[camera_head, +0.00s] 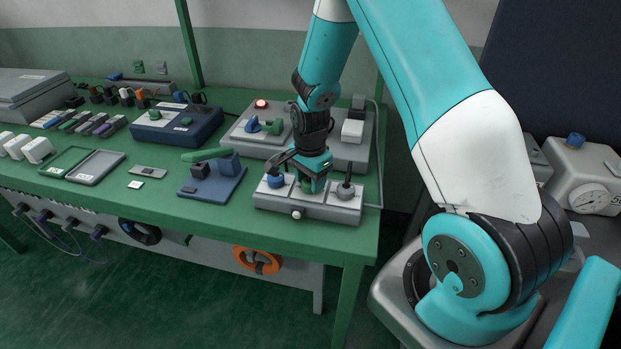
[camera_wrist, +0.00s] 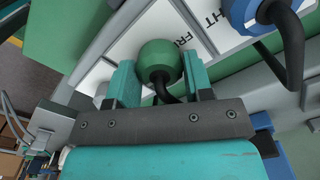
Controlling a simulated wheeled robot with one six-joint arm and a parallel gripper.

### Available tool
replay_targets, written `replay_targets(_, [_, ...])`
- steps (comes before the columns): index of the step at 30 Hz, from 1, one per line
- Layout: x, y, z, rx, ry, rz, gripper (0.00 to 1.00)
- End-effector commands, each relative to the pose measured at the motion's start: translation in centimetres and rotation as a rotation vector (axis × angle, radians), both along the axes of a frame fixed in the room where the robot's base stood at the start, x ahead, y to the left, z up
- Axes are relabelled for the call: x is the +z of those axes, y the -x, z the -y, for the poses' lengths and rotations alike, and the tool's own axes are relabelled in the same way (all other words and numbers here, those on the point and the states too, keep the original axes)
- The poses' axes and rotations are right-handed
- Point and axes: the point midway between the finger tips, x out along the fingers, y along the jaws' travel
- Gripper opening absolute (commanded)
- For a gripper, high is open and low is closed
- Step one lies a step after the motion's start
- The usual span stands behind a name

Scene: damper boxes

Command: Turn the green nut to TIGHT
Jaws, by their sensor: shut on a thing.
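The green nut (camera_wrist: 159,60) is a rounded green knob held between the two teal fingers of my gripper (camera_wrist: 161,74) in the wrist view. A dark bent lever shows just below it. In the head view my gripper (camera_head: 313,180) points down at the middle of a grey box (camera_head: 320,212), shut on the green nut, which the fingers mostly hide there. The nut's exact setting cannot be told.
A larger grey unit (camera_head: 245,140) stands behind. A blue-based device (camera_head: 213,188) lies left.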

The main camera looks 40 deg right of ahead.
Motion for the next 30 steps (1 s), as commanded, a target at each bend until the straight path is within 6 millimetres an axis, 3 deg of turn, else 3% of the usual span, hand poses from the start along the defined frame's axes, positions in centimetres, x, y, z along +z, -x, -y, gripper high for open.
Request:
replay_targets(17, [0.19, -0.31, 0.08, -0.032, 0.003, 0.01, 0.23])
replay_targets(18, [0.19, -0.31, 0.08, -0.032, 0.002, 0.01, 0.54])
replay_targets(21, [0.16, -0.25, 0.06, -0.032, 0.002, 0.008, 0.73])
replay_targets(30, [0.24, -0.11, 0.03, -0.031, 0.001, 0.004, 0.73])
